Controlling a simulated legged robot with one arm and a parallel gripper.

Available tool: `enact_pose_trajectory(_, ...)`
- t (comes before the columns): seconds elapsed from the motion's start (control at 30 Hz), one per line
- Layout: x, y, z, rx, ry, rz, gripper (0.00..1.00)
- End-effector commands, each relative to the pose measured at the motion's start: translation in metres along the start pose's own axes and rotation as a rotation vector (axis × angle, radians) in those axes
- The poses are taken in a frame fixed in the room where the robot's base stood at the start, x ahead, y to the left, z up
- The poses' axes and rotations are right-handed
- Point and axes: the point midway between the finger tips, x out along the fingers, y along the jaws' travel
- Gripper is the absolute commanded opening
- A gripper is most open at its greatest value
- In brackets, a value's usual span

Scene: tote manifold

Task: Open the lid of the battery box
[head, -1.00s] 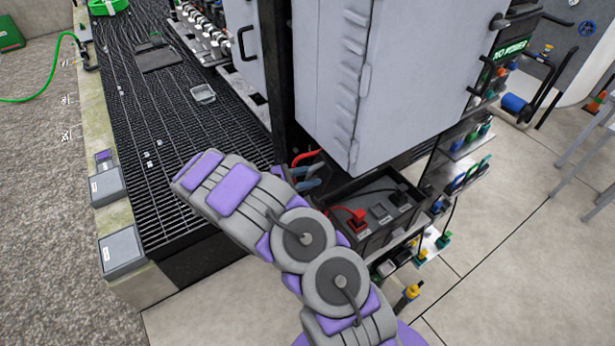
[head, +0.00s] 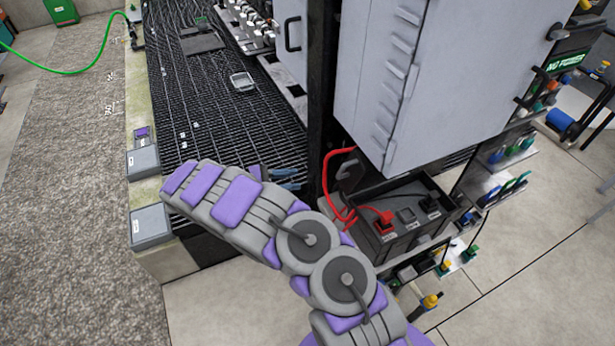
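The battery box (head: 420,238) is a black box at right of centre, below the grey cabinet. Its top shows uncovered, with a red terminal cap (head: 385,224) and a black one (head: 430,205); no lid lies over them. I cannot make out a separate lid. My arm crosses the lower middle, left of the box. My gripper (head: 284,179) shows small behind it, as two blue-grey fingers with a slight gap, over the grating's right edge. It is left of the box, apart from it, and looks empty. Its base is hidden by my arm.
A loose red cable (head: 327,190) curves up between my gripper and the box. The grey cabinet (head: 440,80) overhangs the box, and a dark post (head: 322,90) stands left of it. The black grating (head: 205,110) holds a small tray (head: 242,81). Floor is clear in front.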

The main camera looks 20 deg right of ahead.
Motion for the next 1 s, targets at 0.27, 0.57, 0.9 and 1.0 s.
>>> enact_pose_trajectory(0.27,-0.022,0.001,0.0,0.002,0.002,-0.001,0.35)
enact_pose_trajectory(0.57,-0.023,0.001,0.0,0.001,0.001,-0.002,0.35)
enact_pose_trajectory(0.9,-0.019,0.001,0.004,0.009,0.003,-0.012,0.35)
enact_pose_trajectory(1.0,-0.008,0.001,0.016,0.031,0.009,-0.044,0.35)
